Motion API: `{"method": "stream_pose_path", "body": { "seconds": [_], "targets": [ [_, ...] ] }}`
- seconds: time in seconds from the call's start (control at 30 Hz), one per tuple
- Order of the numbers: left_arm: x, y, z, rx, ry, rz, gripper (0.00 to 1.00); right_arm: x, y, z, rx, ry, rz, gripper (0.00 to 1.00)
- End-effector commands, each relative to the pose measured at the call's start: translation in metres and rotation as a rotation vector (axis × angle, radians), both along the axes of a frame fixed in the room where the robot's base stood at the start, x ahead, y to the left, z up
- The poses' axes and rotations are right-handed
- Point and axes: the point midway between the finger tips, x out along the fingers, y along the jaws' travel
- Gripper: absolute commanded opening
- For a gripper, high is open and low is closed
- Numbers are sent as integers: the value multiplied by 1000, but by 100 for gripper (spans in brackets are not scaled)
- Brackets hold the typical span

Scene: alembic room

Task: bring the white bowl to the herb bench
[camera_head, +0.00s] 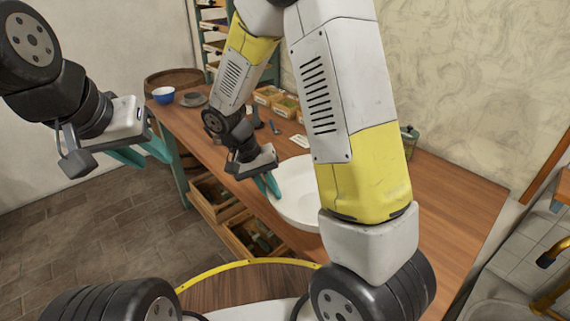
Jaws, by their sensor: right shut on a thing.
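The white bowl (297,205) is wide and shallow and appears over the near part of a long wooden bench (450,200); I cannot tell if it touches the top. My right gripper (272,185) is shut on the bowl's left rim, its teal fingers pointing down. My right arm hides the bowl's right side. My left gripper (142,152) is empty, with its two teal fingers apart, over the floor left of the bench. Small boxes of greenery (268,95) stand on this bench, but no label shows that it is the herb bench.
A blue-and-white bowl (163,95) and a grey dish (194,99) stand at the bench's far left end. Open drawers (213,197) sit under the bench. A dark green jar (409,138) stands at the back. The bench's right part is clear. A sink (500,312) is at lower right.

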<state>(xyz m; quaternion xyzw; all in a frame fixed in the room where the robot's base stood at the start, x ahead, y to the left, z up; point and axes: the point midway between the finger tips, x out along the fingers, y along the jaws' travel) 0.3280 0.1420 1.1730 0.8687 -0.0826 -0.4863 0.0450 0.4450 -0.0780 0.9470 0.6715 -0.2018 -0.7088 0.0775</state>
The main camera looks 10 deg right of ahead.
Motion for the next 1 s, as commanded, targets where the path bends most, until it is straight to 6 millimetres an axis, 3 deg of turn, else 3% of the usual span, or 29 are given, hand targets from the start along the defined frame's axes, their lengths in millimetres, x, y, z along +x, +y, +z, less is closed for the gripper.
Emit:
{"method": "stream_pose_path", "body": {
  "seconds": [0.3,0.5,0.73,1.0],
  "targets": [
    [0,0,0,0,1,0,36,67,-37,-7,-2,-1,-4,0],
    [0,0,0,0,1,0,36,97,-52,-10,-2,-1,-1,0],
    [0,0,0,0,1,0,36,105,-57,-14,-3,1,2,0],
    [0,0,0,0,1,0,36,105,-57,-44,-2,1,2,0]
  ]
}}
